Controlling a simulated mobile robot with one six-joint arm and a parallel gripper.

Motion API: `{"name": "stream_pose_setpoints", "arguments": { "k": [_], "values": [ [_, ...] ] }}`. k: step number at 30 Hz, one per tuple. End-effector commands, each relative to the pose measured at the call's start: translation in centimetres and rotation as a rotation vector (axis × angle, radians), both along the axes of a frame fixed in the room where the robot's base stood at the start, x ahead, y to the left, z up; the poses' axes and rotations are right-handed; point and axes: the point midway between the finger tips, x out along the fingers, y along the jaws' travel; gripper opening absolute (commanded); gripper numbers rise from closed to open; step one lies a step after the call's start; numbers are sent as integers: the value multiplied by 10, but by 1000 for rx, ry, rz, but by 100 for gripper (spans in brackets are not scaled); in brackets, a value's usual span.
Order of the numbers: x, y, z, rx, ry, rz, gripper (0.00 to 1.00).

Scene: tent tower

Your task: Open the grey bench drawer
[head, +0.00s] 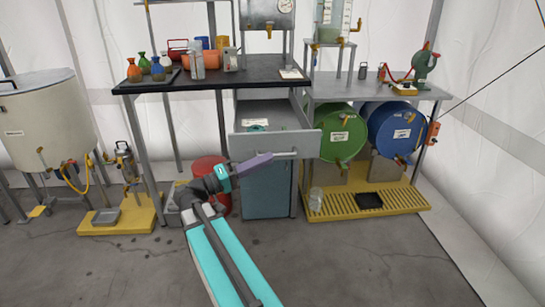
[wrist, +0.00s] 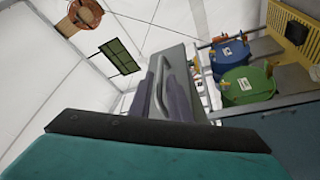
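The grey bench drawer (head: 277,146) is pulled well out from under the black bench top in the head view. Its inside shows from above, with a teal item (head: 257,126) in it. A bar handle (head: 285,155) runs across the drawer's front. My gripper (head: 266,158), with purple fingers, is at the left part of this handle. In the wrist view my gripper (wrist: 162,92) has a finger on each side of the handle (wrist: 157,92) and looks shut on it. The drawer front (wrist: 178,60) lies just beyond the fingers.
A teal cabinet (head: 268,190) stands below the drawer, with a red drum (head: 212,175) to its left. Green (head: 342,135) and blue (head: 397,130) barrels sit to the right above a yellow grate (head: 375,203). The floor in front (head: 340,260) is clear.

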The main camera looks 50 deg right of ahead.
Motion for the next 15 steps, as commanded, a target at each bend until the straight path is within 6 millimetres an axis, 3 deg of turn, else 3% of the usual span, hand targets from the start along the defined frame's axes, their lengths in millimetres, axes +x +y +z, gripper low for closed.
{"name": "stream_pose_setpoints", "arguments": {
  "k": [15],
  "values": [
    [26, 67, -15, -1, 1, 0, 17]
  ]
}}
